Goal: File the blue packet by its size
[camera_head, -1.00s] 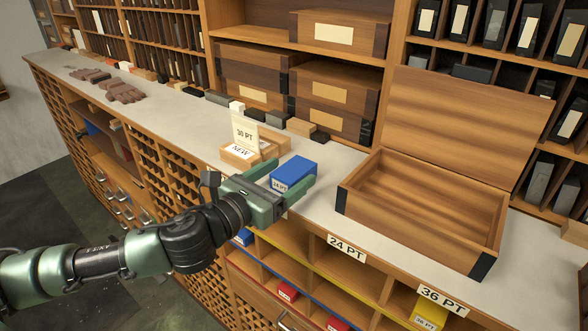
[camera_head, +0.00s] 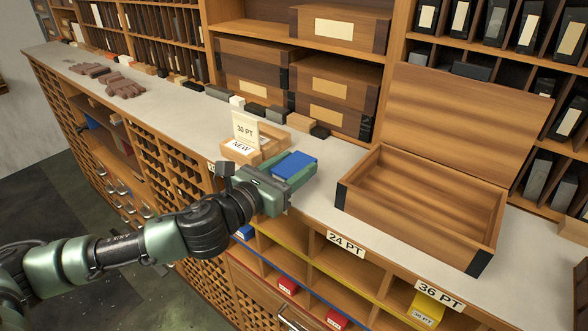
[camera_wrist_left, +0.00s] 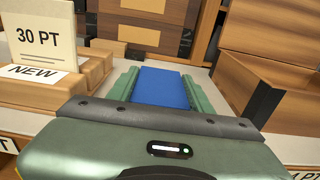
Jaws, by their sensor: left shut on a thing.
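The blue packet (camera_head: 294,164) is on the counter front, between the fingers of my left gripper (camera_head: 292,170), which is shut on it. In the left wrist view the blue packet (camera_wrist_left: 161,88) lies between the two green fingers (camera_wrist_left: 160,92); its label is hidden. The open compartments below the counter carry a 24 PT sign (camera_head: 345,245) and a 36 PT sign (camera_head: 440,296). A yellow packet marked 36 PT (camera_head: 427,311) sits under the 36 PT sign. Red packets (camera_head: 288,286) sit lower down. My right gripper is not in view.
A wooden tray with a 30 PT card and a NEW label (camera_head: 240,150) stands left of the packet. An open, empty wooden box (camera_head: 420,220) stands to the right. Small blocks line the counter's back. Bare counter lies between packet and box.

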